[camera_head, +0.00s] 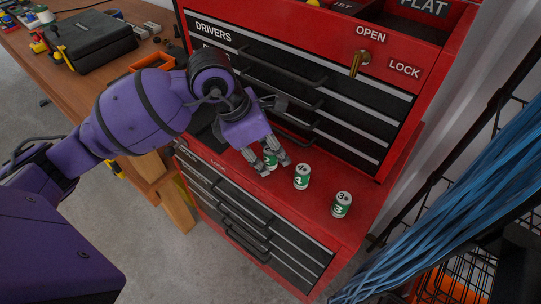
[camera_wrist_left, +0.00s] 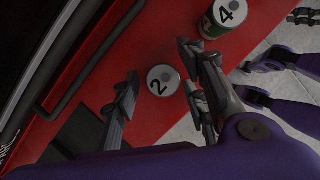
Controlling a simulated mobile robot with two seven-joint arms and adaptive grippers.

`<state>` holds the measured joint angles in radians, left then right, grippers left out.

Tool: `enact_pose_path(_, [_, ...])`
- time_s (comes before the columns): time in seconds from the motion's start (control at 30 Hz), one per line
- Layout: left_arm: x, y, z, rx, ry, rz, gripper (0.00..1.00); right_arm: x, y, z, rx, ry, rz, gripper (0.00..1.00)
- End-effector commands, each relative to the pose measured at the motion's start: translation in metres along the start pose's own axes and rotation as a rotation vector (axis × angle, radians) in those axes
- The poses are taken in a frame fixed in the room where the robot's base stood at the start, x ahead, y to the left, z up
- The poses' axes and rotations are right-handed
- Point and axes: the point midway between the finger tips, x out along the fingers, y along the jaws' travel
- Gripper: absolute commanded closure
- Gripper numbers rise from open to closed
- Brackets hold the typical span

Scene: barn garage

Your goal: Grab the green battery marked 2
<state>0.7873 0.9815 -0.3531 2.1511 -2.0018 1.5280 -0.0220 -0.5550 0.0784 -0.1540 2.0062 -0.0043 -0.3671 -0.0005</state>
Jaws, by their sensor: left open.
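The green battery marked 2 shows in the left wrist view as a pale round top (camera_wrist_left: 162,80) with a black 2. It stands upright between the two fingers of my left gripper (camera_wrist_left: 160,84), which is open, with gaps visible beside the battery. In the head view my left gripper (camera_head: 268,168) reaches down over the red ledge, and its fingers partly hide the battery (camera_head: 270,160). A green battery marked 4 (camera_head: 302,177) stands just right of the gripper; it also shows in the wrist view (camera_wrist_left: 225,17). My right gripper is not in view.
A battery marked 3 (camera_head: 342,205) stands farther right on the ledge. The red tool chest (camera_head: 405,92) with drawer handles rises behind. A wooden workbench (camera_head: 80,98) with a black case (camera_head: 92,40) is at left. Blue cables (camera_head: 450,185) hang at right.

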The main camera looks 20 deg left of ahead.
Motion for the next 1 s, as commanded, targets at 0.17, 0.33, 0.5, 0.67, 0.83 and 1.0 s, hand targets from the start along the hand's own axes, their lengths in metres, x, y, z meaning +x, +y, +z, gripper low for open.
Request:
enact_pose_path(0.17, [0.000,0.000,0.000,0.000,0.000,0.000,0.64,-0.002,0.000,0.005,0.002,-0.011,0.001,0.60])
enact_pose_path(0.33, [0.000,0.000,0.000,0.000,-0.001,-0.001,0.86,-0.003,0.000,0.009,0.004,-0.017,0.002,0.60])
enact_pose_path(0.5, [-0.001,0.000,0.000,0.000,-0.001,-0.001,1.00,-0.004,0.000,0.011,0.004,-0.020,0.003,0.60])
enact_pose_path(0.67, [-0.001,0.000,0.000,0.001,-0.001,0.000,1.00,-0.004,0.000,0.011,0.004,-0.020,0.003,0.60])
enact_pose_path(0.83, [-0.004,0.000,0.002,0.001,-0.003,0.000,1.00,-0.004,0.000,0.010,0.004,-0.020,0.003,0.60])
enact_pose_path(1.0, [-0.019,0.001,0.009,0.003,-0.003,0.002,1.00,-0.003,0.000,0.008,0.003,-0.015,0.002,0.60])
